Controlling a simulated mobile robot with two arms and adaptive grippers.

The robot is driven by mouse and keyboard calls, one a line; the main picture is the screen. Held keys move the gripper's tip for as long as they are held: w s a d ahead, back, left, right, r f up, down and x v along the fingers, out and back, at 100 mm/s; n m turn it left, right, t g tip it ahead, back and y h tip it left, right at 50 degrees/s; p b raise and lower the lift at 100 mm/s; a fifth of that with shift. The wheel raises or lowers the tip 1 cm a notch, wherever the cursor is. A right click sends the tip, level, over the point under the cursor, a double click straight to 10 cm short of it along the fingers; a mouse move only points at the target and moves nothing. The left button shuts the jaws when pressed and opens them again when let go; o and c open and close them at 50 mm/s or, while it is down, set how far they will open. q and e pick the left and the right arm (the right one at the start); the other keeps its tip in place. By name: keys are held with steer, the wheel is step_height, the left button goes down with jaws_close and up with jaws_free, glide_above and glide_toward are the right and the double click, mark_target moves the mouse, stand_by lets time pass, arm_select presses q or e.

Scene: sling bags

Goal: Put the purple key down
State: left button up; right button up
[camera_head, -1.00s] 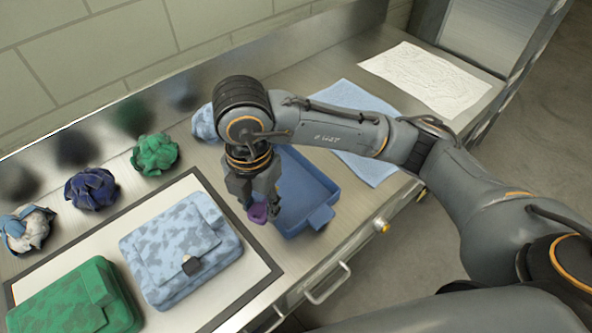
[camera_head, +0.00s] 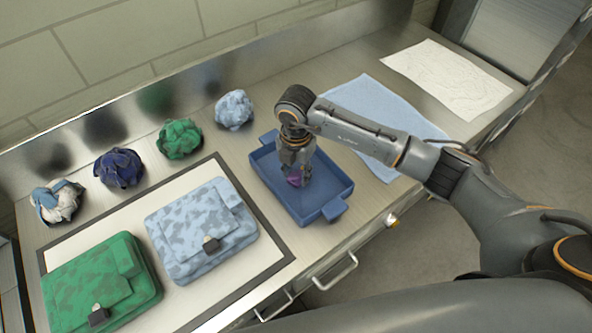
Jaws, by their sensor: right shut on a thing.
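The purple key (camera_head: 294,181) shows as a small purple piece at the fingertips of my right gripper (camera_head: 297,174). My right gripper is shut on it and points down inside the outline of the blue tray (camera_head: 335,207). The fingers hide part of the key, and I cannot tell whether it touches the tray floor. My left gripper is not in view.
A light blue bag (camera_head: 190,235) and a green bag (camera_head: 85,285) lie on a dark-edged white board (camera_head: 207,295) at left. Several crumpled cloth bundles, one green (camera_head: 179,139), line the back. A blue cloth (camera_head: 365,110) and a white sheet (camera_head: 450,80) lie at right.

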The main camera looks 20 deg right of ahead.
mark_target(296, 176)
steer(key=shift+f, duration=0.6)
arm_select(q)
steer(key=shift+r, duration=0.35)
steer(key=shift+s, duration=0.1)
arm_select(e)
steer(key=shift+f, duration=0.1)
steer(key=shift+f, duration=0.15)
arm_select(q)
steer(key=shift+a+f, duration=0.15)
arm_select(e)
steer(key=o, duration=1.1)
steer(key=shift+c, duration=0.2)
steer(key=shift+r, duration=0.4)
steer(key=shift+w+r, duration=0.1)
steer(key=shift+r, duration=0.2)
arm_select(q)
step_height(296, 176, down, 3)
steer(key=b, duration=0.3)
arm_select(e)
step_height(296, 176, up, 11)
